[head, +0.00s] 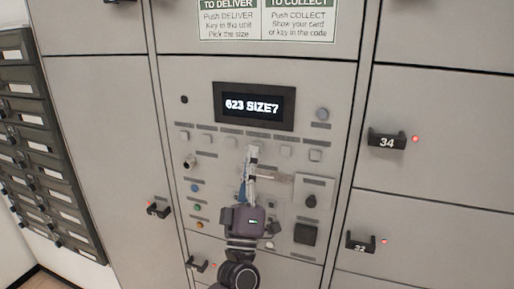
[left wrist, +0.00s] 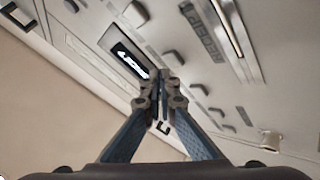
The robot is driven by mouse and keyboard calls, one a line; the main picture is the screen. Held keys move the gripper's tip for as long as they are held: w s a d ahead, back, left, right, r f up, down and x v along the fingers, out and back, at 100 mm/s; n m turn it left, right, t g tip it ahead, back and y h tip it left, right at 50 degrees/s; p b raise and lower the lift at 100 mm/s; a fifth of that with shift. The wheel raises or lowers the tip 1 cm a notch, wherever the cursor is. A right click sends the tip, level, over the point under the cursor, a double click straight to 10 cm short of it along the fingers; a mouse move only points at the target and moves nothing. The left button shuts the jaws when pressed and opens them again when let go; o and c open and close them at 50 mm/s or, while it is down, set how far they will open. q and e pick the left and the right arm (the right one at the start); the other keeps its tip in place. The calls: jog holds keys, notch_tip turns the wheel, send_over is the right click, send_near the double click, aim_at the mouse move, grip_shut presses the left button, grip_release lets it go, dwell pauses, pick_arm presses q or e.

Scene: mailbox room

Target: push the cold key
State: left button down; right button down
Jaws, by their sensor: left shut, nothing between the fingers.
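The locker control panel (head: 225,165) has a dark display (head: 254,106) reading "623 SIZE?". Below it runs a row of small square keys (head: 287,151) with labels too small to read, so I cannot tell which is the cold key. My left gripper (head: 253,152) is shut and empty, its fingertips over the middle of this row, hiding part of it. I cannot tell whether they touch a key. In the left wrist view, the shut fingertips (left wrist: 162,78) appear beside the display (left wrist: 131,61). My right gripper is not in view.
Locker doors flank the panel, with protruding dark handles 34 (head: 387,140) and 32 (head: 361,241) on the right. A key-lock knob (head: 189,161), coloured lamps and a dark square fitting (head: 305,234) surround my gripper. Dark mailboxes (head: 35,150) stand at the left.

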pick_arm(q)
jog(key=shift+w, duration=0.2)
jog(key=shift+w+d+b, duration=0.15)
jog(key=shift+w+b, duration=0.1)
jog(key=shift+b, duration=0.05)
jog(key=shift+w+d+b, duration=0.1)
jog(key=shift+w+b, duration=0.2)
jog(key=shift+w, duration=0.05)
dwell(0.9)
jog(key=shift+s, duration=0.1)
jog(key=shift+s+a+p, duration=0.25)
jog(key=shift+s+p, duration=0.15)
jog(key=shift+s, duration=0.3)
jog(key=shift+s, duration=0.1)
jog(key=s, duration=0.1)
jog(key=s+a+p, duration=0.1)
jog(key=s, duration=0.1)
jog(key=s+p, duration=0.1)
jog(key=shift+s+a, duration=0.25)
jog(key=shift+s, duration=0.05)
